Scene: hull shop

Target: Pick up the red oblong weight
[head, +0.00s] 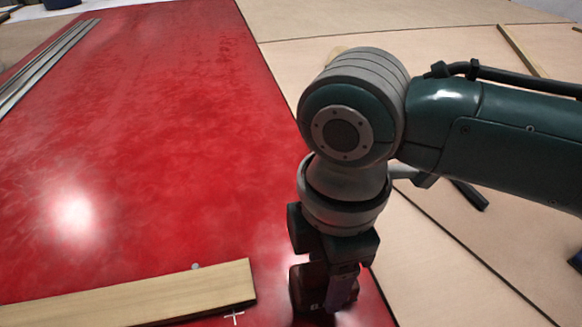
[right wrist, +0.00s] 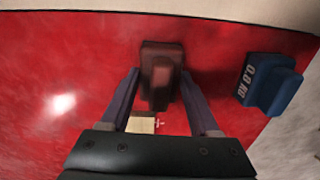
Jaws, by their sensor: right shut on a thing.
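The red oblong weight (right wrist: 160,62) is a dark red block in the right wrist view, over the glossy red surface. My right gripper (right wrist: 159,84) has one finger on each side of it and is shut on it. In the head view my right gripper (head: 325,290) points down at the near right part of the red surface, and it mostly hides the weight there. I cannot tell whether the weight touches the surface. My left gripper is not in view.
A blue weight marked 0.8 KG (right wrist: 268,84) stands close to the right in the right wrist view. A wooden plank (head: 130,303) lies at the near left, beside a white cross mark (head: 234,317). Metal strips (head: 42,66) lie far left. The middle of the red surface (head: 150,140) is clear.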

